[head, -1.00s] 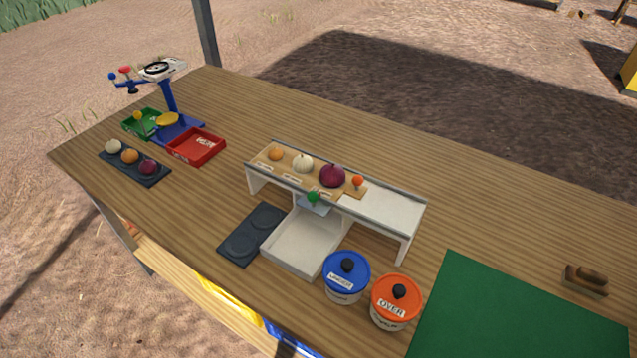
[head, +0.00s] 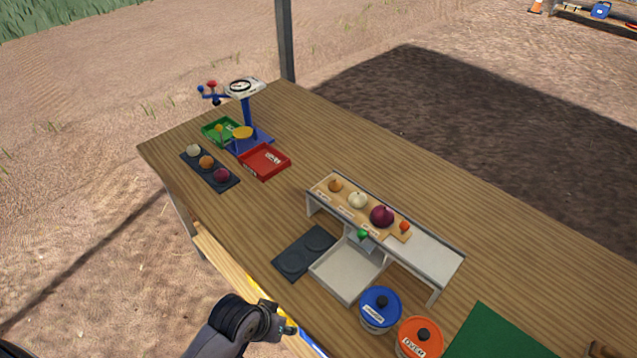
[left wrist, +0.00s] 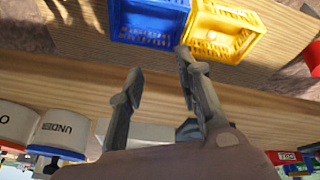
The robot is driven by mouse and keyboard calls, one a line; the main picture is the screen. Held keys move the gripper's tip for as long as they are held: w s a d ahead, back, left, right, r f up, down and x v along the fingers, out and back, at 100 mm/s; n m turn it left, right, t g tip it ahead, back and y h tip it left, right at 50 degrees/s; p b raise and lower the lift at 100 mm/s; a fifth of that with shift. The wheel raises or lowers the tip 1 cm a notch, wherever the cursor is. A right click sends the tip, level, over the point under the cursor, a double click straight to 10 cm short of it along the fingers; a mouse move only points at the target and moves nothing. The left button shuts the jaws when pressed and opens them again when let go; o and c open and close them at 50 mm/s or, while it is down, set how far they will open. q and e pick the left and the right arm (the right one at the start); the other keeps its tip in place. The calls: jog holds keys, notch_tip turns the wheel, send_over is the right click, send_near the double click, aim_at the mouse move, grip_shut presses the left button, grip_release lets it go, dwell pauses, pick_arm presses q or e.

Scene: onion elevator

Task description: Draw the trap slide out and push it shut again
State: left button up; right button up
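A white raised bench (head: 440,250) stands on the table, with a wooden board of onions on its top. A pale plate with a green knob (head: 363,233) sits under its front edge, above a white open tray (head: 345,268); I take this for the trap slide. A red-orange knob (head: 405,226) stands on the board's right end. My left gripper (head: 290,330) is low at the table's front edge, apart from the slide. In the left wrist view its two fingers (left wrist: 160,68) are spread with nothing held between them. My right gripper is not in view.
A blue-lidded tub (head: 380,310) and an orange-lidded tub (head: 421,340) stand right of the tray. A dark pad (head: 304,253) lies left of it. Blue (left wrist: 150,22) and yellow (left wrist: 222,30) crates show in the left wrist view. A scale (head: 246,110) stands far left.

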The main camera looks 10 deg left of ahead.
pick_arm(q)
jog(key=w+d+r, duration=0.1)
jog(key=w+r, duration=0.1)
jog(key=w+d+r+h, duration=0.1)
jog(key=w+r, duration=0.2)
jog(key=w+d+r+n+h, duration=0.1)
jog(key=w+d+r, duration=0.1)
jog(key=w+r, duration=0.1)
jog(key=shift+t, duration=0.3)
jog(key=w+d+r+n+h+p, duration=0.1)
jog(key=w+d+r, duration=0.1)
jog(key=w+r, duration=0.4)
jog(key=n+g+h+p, duration=0.1)
jog(key=n+g, duration=0.1)
jog(key=n, duration=0.2)
send_near(359, 232)
jog(key=p+x, duration=0.3)
jog(key=x, duration=0.6)
jog(key=shift+d+f, duration=0.25)
jog(key=shift+f, duration=0.05)
jog(key=shift+c, duration=0.4)
grip_shut()
